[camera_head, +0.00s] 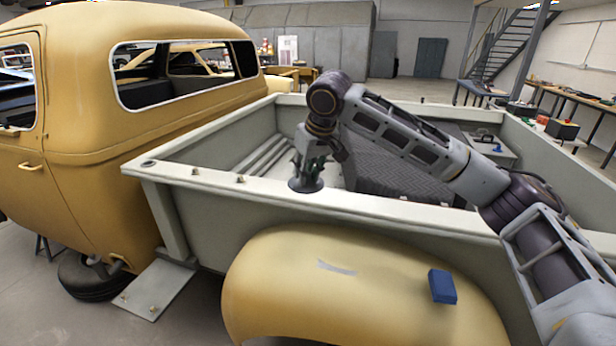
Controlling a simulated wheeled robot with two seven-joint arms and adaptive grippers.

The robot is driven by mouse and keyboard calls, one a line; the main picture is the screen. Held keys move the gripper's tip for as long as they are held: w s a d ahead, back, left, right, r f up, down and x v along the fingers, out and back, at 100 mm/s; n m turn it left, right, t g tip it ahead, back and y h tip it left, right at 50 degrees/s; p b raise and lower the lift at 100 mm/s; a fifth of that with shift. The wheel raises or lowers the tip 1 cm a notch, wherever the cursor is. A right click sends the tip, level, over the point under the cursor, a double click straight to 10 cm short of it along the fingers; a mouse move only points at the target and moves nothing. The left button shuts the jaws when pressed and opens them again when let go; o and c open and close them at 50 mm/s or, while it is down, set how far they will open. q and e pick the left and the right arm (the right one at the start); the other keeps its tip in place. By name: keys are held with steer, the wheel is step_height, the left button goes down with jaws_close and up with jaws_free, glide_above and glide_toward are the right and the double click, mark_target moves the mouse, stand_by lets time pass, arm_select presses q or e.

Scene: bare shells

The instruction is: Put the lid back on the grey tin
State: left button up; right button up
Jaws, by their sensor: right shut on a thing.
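My right gripper (311,165) reaches in from the right and points down over the near side rail of the truck bed. It is shut on a dark round lid (306,186), held flat, its lower edge in front of or at the pale rail. I cannot tell whether the lid touches the rail. The fingers cover part of the lid's top. I cannot make out the grey tin for certain in this view. My left gripper is not in view.
The yellow truck's pale rail (400,211) runs across the middle. A blue block (442,286) sits on the yellow fender (350,290). Inside the bed are a dark textured cover (390,174) and, at the far right, a small blue thing (497,149). My arm spans the bed's right half.

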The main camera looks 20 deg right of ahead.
mark_target(305, 189)
steer(key=shift+a+r, duration=0.2)
steer(key=shift+r, duration=0.6)
steer(key=r, duration=0.1)
steer(key=s+r, duration=0.1)
steer(key=r+n, duration=0.1)
steer(key=shift+s+a+r, duration=0.2)
steer(key=shift+a, duration=0.15)
steer(key=shift+s+r, duration=0.25)
steer(key=shift+s, duration=0.35)
steer(key=shift+m, duration=0.3)
steer(key=s+d+f, duration=0.1)
steer(key=s+f, duration=0.2)
steer(key=f, duration=0.5)
steer(key=s+d+f, duration=0.2)
steer(key=s+f, duration=0.2)
steer(key=f, duration=0.5)
steer(key=s+d+f, duration=0.2)
steer(key=s+f, duration=0.2)
steer(key=f, duration=0.5)
steer(key=shift+s+f, duration=0.15)
steer(key=shift+f, duration=0.1)
steer(key=shift+s+f, duration=0.5)
steer(key=shift+f, duration=0.2)
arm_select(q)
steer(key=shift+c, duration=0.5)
arm_select(e)
steer(key=shift+s, duration=0.1)
